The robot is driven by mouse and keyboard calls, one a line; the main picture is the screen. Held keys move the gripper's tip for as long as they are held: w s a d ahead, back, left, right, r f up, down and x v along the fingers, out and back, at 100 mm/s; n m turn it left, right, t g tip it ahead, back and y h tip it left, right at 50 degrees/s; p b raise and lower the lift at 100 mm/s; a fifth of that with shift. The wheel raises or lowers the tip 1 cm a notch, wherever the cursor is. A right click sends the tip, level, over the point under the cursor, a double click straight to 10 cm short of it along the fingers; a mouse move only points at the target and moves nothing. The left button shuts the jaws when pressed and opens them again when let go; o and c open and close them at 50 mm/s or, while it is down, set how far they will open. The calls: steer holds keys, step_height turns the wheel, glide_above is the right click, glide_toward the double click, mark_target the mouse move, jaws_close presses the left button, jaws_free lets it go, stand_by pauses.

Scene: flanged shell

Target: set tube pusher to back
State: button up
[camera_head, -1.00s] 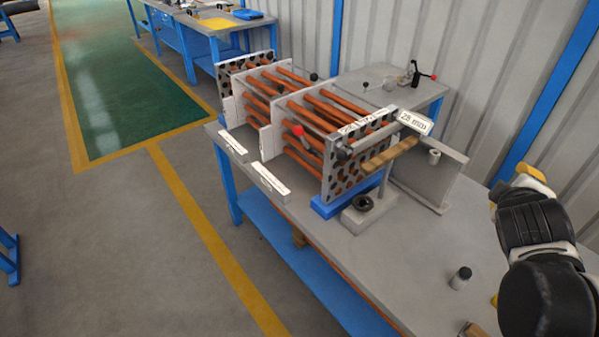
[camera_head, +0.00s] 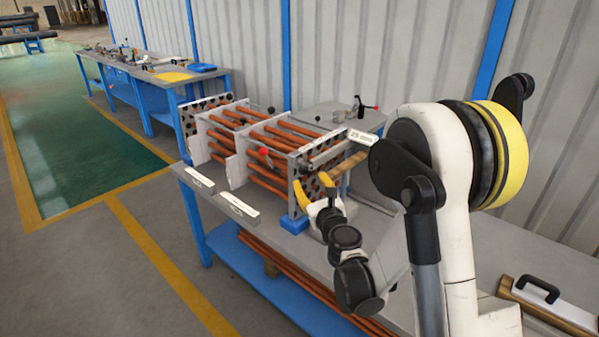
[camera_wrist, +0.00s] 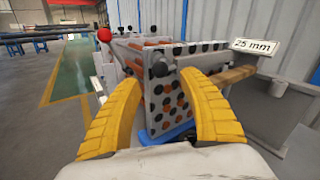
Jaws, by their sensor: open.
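The flanged shell rig stands on the grey bench, with copper tubes running through white plates and a perforated end plate (camera_wrist: 170,100). A rod with a wooden handle (camera_head: 346,166) sticks out beside the end plate, under a "25 mm" tag (camera_head: 363,137); it looks like the tube pusher. The handle also shows in the wrist view (camera_wrist: 233,75), right of my fingers. A red ball knob (camera_wrist: 104,35) stands on the rig's left side in the wrist view. My gripper (camera_wrist: 162,80) is open and empty, its yellow fingers facing the end plate. In the head view my gripper (camera_head: 309,193) partly covers that plate.
A blue block (camera_head: 293,222) sits under the end plate. A grey upright plate (camera_wrist: 258,105) stands to the right in the wrist view. A small side table (camera_head: 312,112) is behind the rig. A wooden bar and black handle (camera_head: 538,289) lie at the lower right.

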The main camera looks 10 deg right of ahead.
mark_target(305, 172)
steer(key=w+b, duration=0.1)
steer(key=w, duration=0.5)
steer(key=shift+w+a, duration=0.15)
steer(key=shift+w, duration=0.2)
steer(key=shift+c, duration=0.4)
jaws_close()
